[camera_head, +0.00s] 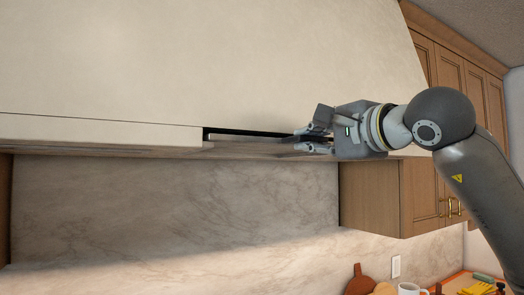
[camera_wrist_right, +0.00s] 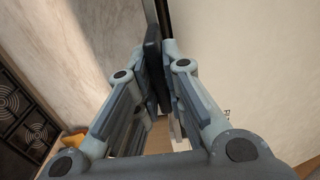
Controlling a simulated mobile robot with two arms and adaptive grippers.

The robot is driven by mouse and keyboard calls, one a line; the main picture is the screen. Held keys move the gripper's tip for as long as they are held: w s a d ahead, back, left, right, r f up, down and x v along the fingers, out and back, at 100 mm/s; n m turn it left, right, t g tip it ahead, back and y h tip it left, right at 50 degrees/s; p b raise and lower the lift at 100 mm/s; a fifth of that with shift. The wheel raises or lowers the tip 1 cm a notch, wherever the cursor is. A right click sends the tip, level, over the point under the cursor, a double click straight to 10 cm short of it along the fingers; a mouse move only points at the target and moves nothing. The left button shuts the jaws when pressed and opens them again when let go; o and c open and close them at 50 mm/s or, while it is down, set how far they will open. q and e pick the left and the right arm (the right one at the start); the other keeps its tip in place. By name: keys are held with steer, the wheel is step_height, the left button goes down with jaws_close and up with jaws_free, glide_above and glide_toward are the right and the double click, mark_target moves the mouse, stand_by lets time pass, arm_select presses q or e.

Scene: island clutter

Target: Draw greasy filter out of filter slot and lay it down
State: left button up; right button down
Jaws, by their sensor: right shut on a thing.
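The filter slot (camera_head: 207,134) is a dark, narrow opening in the lower front edge of the pale range hood. My left gripper is not in view.
The pale hood (camera_head: 220,60) fills the upper part. A wooden wall cabinet (camera_head: 385,197) is below and right of my gripper. A marble backsplash (camera_head: 170,205) lies below. A white mug (camera_head: 408,289) and other clutter stand at the bottom right. A dark cooktop (camera_wrist_right: 20,115) shows in the wrist view.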

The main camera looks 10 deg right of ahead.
steer(key=b+v, duration=0.2)
steer(key=v, duration=2.8)
steer(key=shift+s+r, duration=0.15)
steer(key=shift+s, duration=0.1)
stand_by(4.4)
stand_by(0.3)
